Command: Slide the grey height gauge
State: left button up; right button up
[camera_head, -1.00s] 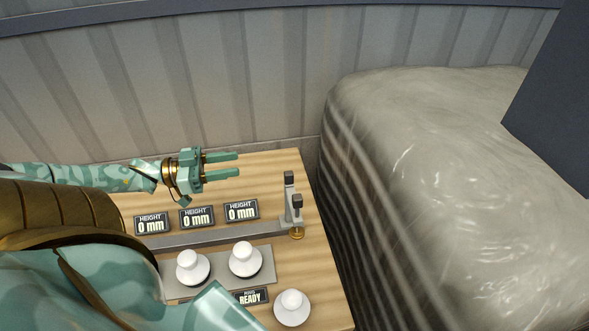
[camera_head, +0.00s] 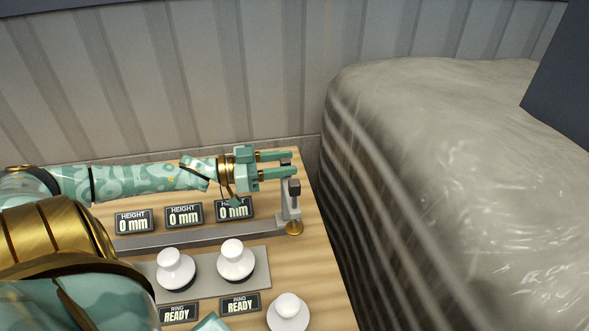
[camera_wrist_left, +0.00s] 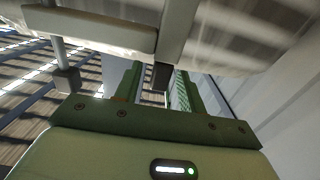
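The grey height gauge (camera_head: 294,203) stands at the right end of a grey rail on the wooden table, with a dark-topped post and a brass knob at its foot. My left gripper (camera_head: 291,162) reaches in from the left with its fingers apart at the upper part of the gauge. In the left wrist view, the open green fingers (camera_wrist_left: 157,88) have a dark-ended grey part (camera_wrist_left: 162,76) between them, which looks like the gauge. I cannot tell whether they touch it.
White insulators (camera_head: 236,259) stand on a grey plate (camera_head: 205,285), and another white piece (camera_head: 288,312) stands at the front right. Height displays (camera_head: 184,215) read 0 mm; ring displays (camera_head: 240,304) read READY. A plastic-wrapped load (camera_head: 440,180) stands right of the table.

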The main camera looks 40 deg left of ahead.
pick_arm(q)
jog(key=shift+x, duration=1.4)
pick_arm(e)
jog(key=shift+s+d+f, duration=0.15)
jog(key=shift+f, duration=0.3)
